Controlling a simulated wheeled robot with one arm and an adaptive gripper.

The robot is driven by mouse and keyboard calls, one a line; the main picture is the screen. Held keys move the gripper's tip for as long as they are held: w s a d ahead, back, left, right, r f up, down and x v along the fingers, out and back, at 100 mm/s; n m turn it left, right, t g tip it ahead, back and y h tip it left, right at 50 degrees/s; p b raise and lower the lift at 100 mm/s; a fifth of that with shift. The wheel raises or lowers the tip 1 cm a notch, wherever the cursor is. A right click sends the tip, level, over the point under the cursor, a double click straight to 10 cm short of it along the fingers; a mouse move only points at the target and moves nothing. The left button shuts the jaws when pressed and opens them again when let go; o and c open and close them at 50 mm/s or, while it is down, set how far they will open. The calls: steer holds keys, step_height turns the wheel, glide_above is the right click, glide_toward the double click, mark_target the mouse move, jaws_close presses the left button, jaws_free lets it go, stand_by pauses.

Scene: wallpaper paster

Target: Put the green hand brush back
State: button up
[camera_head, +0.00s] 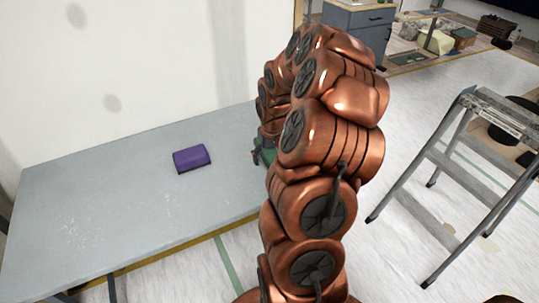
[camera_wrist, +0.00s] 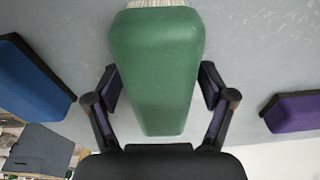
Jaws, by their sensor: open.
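The green hand brush (camera_wrist: 156,65) fills the middle of the wrist view, with pale bristles at its top edge. My gripper (camera_wrist: 160,88) is open, with one finger on each side of the brush's green body. A gap seems to show at each side; whether either finger touches it I cannot tell. In the head view, a bit of green (camera_head: 266,152) shows beside my arm at the table's right part. My arm hides the rest of the brush and the gripper there.
A purple block-like brush (camera_head: 192,157) lies on the grey table (camera_head: 110,215). A blue one (camera_wrist: 32,80) shows at left in the wrist view. A step ladder (camera_head: 450,170) stands on the floor at right. A white wall (camera_head: 150,60) is behind the table.

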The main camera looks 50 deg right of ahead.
mark_target(269, 150)
steer(key=r, duration=0.2)
steer(key=r+b, duration=0.1)
steer(key=r, duration=0.2)
steer(key=r+b, duration=0.1)
steer(key=r, duration=0.2)
steer(key=shift+s+a, duration=0.25)
steer(key=s+a+r+n+g, duration=0.1)
steer(key=s+a+r+n, duration=0.15)
steer(key=a, duration=0.75)
steer(key=s+a+r+n, duration=0.15)
steer(key=s+a, duration=0.25)
steer(key=a, duration=0.7)
steer(key=s+a+r+n+g+p, duration=0.1)
steer(key=s+a, duration=0.5)
steer(key=s, duration=0.2)
steer(key=s+a+g, duration=0.1)
steer(key=s+a, duration=0.4)
steer(key=s, duration=0.4)
step_height(269, 150, up, 7)
steer(key=p, duration=0.7)
steer(key=shift+w+y, duration=0.15)
steer(key=shift+y, duration=0.25)
steer(key=shift+r, duration=0.1)
